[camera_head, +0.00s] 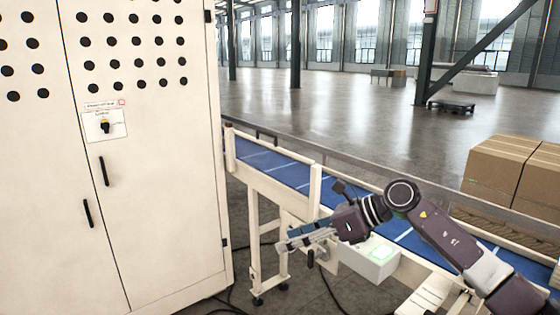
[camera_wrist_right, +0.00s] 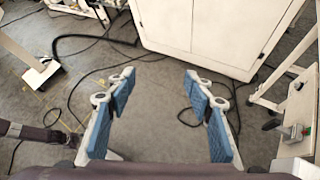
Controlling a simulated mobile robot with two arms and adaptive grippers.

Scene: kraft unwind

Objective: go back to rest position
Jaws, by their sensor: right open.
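My right gripper (camera_head: 290,240) reaches in from the right in the head view, in front of the blue conveyor (camera_head: 262,162) and to the right of the white cabinet (camera_head: 165,180). In the right wrist view my right gripper (camera_wrist_right: 159,82) has its two blue-padded fingers wide apart. Nothing is held. My left gripper does not show in either view.
Cardboard boxes (camera_head: 505,170) stand at the right. Dark cables (camera_wrist_right: 85,75) lie on the floor. Open floor (camera_head: 340,100) lies beyond the conveyor.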

